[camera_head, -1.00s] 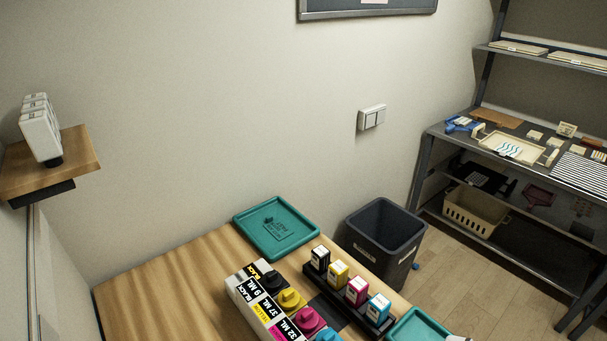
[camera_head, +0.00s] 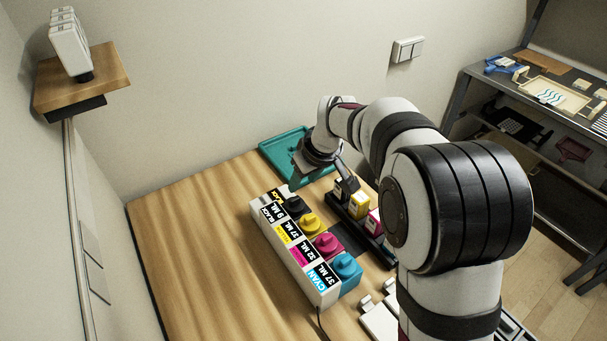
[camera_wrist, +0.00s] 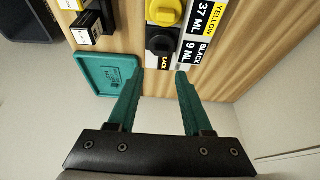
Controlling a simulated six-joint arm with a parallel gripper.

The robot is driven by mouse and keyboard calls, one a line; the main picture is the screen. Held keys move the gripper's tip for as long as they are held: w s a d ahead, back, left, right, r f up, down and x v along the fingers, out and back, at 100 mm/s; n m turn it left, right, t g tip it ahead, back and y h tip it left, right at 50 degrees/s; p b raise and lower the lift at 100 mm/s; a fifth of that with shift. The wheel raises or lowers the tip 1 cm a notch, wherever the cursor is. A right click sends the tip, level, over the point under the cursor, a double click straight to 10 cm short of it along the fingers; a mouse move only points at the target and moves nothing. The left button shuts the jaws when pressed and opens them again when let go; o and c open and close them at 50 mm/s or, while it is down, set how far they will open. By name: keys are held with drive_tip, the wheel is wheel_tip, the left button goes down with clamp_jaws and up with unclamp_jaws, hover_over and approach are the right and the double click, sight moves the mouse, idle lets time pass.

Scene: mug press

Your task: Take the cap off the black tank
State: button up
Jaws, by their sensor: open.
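The black tank (camera_head: 285,195) is at the far end of a row of ink tanks on the wooden table, labelled BLACK 9 ML. Its black cap (camera_head: 297,205) sits on top. In the wrist view the black cap (camera_wrist: 160,42) is at the top centre, beyond my fingertips. My gripper (camera_wrist: 159,74) is open and empty there, its two teal fingers apart. In the head view my gripper (camera_head: 328,174) is above the table near the black end of the row, partly hidden by its own wrist. The cap and fingers are apart.
Yellow (camera_head: 312,224), magenta (camera_head: 327,244) and cyan (camera_head: 345,266) caps follow along the row. A dark rack with ink bottles (camera_head: 358,203) stands to the right. A teal tray (camera_head: 276,151) lies at the back. The table's left side (camera_head: 190,230) is clear.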

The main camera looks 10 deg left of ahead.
sight(295, 199)
drive_tip(key=x, duration=0.9)
drive_tip(key=shift+s+f, duration=0.1)
clamp_jaws()
